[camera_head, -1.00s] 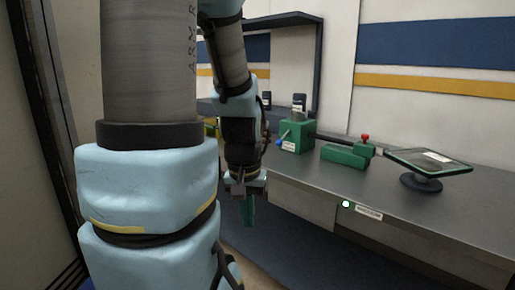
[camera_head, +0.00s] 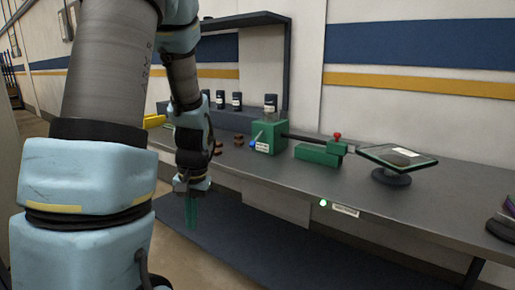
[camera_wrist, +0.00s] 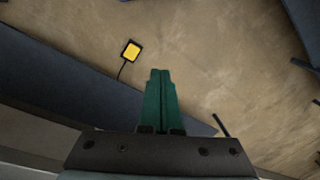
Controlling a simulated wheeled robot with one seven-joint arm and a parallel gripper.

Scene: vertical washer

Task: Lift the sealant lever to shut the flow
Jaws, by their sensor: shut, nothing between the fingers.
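A green box (camera_head: 268,135) with a white label stands on the grey workbench. A small lever with a blue end (camera_head: 254,143) sticks out at its left side and slants down. I cannot read the label to tell whether this is the sealant lever. My gripper (camera_head: 191,210) hangs pointing down in front of the bench edge, left of the green box and below the bench top. Its green fingers also show in the wrist view (camera_wrist: 160,95), shut together with nothing between them and the floor beyond.
A green device with a red knob (camera_head: 337,136) and a tablet on a stand (camera_head: 398,157) are on the bench right of the box. Small brown blocks (camera_head: 239,142) lie left of it. Dark bottles (camera_head: 237,101) stand behind. A yellow pad (camera_wrist: 131,51) lies on the floor.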

